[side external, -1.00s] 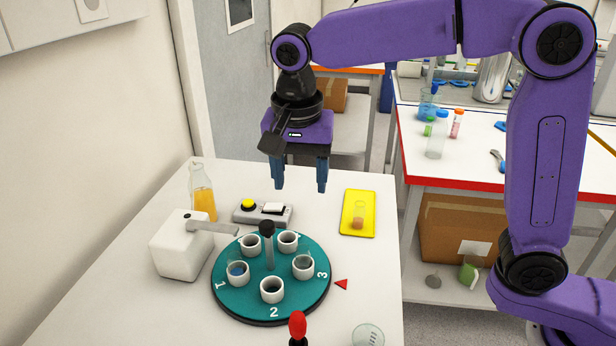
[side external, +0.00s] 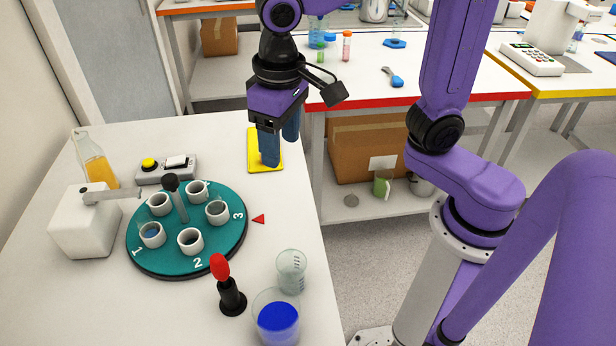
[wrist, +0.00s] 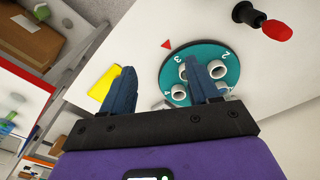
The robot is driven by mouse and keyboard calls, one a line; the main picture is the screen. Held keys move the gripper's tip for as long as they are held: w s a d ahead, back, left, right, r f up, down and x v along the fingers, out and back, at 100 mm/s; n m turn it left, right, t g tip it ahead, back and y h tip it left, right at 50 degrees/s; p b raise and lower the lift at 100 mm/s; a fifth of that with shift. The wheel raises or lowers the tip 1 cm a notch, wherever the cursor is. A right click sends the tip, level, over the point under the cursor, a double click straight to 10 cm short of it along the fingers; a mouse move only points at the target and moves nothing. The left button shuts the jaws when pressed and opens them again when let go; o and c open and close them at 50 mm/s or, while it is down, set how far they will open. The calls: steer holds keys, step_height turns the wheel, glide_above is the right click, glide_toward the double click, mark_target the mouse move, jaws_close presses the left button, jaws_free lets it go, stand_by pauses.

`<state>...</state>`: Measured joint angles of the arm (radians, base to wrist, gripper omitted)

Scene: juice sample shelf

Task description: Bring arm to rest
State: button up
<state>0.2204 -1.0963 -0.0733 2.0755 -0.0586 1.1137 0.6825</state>
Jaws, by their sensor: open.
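My gripper (side external: 280,145) is open and empty, fingers pointing down, above the right edge of the white table in the side external view. Its blue fingers cover part of the yellow tray (side external: 253,159). In the wrist view the two fingers of my gripper (wrist: 163,88) stand apart with nothing between them. The yellow tray (wrist: 100,86) shows left of the fingers there, and the teal turntable (wrist: 235,58) lies beyond the right finger. The small vial seen earlier on the tray is hidden now.
The teal turntable (side external: 187,257) holds several white cups. A white dispenser (side external: 85,225), a juice bottle (side external: 94,165) and a button box (side external: 166,169) stand left. A red-topped joystick (side external: 230,290), a clear beaker (side external: 291,271) and a blue-filled beaker (side external: 276,318) stand in front.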

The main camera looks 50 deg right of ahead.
steer(key=s+d+f+n, duration=0.2)
steer(key=s+d+n, duration=0.3)
steer(key=s, duration=0.2)
steer(key=s+d+f+n, duration=0.3)
steer(key=s+d+n, duration=0.2)
steer(key=s+d, duration=0.1)
steer(key=shift+s+d+f+y, duration=0.25)
steer(key=shift+s+y, duration=0.05)
steer(key=shift+s, duration=0.5)
stand_by(0.3)
